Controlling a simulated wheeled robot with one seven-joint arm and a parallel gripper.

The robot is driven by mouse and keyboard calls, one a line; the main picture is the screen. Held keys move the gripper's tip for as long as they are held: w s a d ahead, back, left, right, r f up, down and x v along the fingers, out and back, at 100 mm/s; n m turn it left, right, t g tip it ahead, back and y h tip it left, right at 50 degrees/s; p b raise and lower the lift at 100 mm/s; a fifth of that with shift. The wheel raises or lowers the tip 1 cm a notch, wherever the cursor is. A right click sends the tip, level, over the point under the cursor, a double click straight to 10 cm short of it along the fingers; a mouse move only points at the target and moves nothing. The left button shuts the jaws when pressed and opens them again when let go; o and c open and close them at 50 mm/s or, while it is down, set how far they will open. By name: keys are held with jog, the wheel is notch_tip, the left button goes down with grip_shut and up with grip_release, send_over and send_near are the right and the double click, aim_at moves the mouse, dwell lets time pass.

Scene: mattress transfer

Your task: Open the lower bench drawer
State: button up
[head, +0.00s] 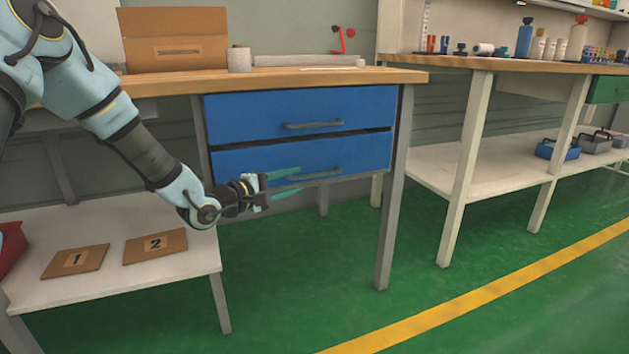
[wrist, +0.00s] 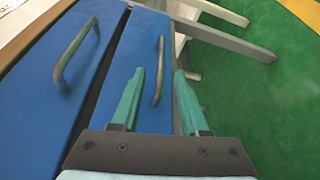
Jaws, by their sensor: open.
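The lower bench drawer (head: 240,164) is blue, shut, and sits under a matching upper drawer (head: 262,114). Its grey bar handle (head: 315,175) runs along the front. In the wrist view the lower drawer's handle (wrist: 159,72) lies just beyond and between my gripper's two green fingers (wrist: 158,85). In the head view my gripper (head: 284,181) is in front of the lower drawer, left of the handle's middle. The jaws are open, with nothing clearly held. Whether a finger touches the handle cannot be told.
The wooden bench top (head: 400,75) carries a cardboard box (head: 150,55) and a roll (head: 239,60). A low shelf (head: 120,284) with numbered cardboard pieces is at left. A second bench (head: 500,64) stands at right. The green floor (head: 300,290) in front is clear.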

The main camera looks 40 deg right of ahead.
aim_at(313, 174)
jog(key=d, duration=0.2)
jog(key=d+b, duration=0.1)
jog(key=d, duration=0.2)
jog(key=d+f+b, duration=0.1)
jog(key=d, duration=0.1)
jog(key=shift+d, duration=0.15)
jog(key=shift+d+r, duration=0.15)
jog(key=shift+d, duration=0.5)
jog(key=shift+c, duration=0.3)
grip_shut()
